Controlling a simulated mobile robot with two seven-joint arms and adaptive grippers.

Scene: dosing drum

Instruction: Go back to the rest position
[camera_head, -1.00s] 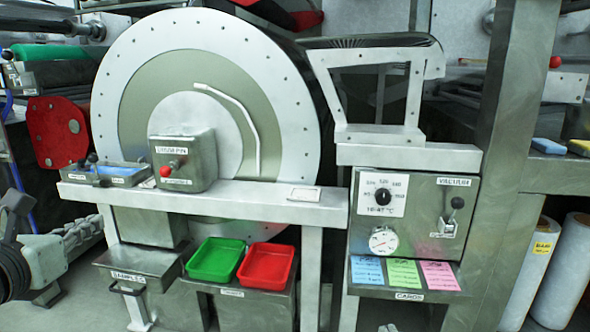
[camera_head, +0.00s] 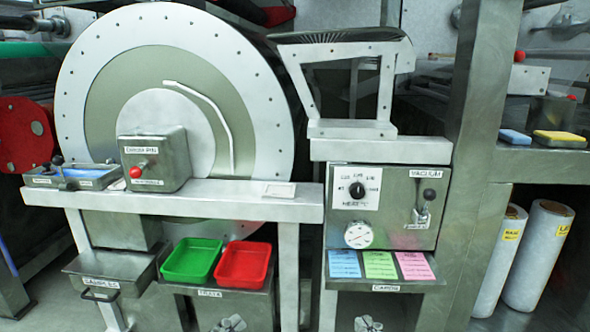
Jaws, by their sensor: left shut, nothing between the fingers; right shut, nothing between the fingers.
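My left gripper (camera_head: 228,323) shows only at the bottom edge, in front of the steel box under the trays. It is shut and empty. My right gripper (camera_head: 368,324) also shows only at the bottom edge, below the card shelf, shut and empty. Most of both grippers and both arms are out of the picture. Neither gripper appears to touch anything. The large round drum (camera_head: 106,60) stands behind a pale ledge (camera_head: 230,203), which carries a box with a red knob (camera_head: 135,172).
A green tray (camera_head: 190,262) and a red tray (camera_head: 243,266) sit on the steel box. A drawer (camera_head: 105,268) is at left. The control panel (camera_head: 398,190) has a dial, gauge and vacuum lever above the coloured cards (camera_head: 380,265). White rolls (camera_head: 537,255) stand at right.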

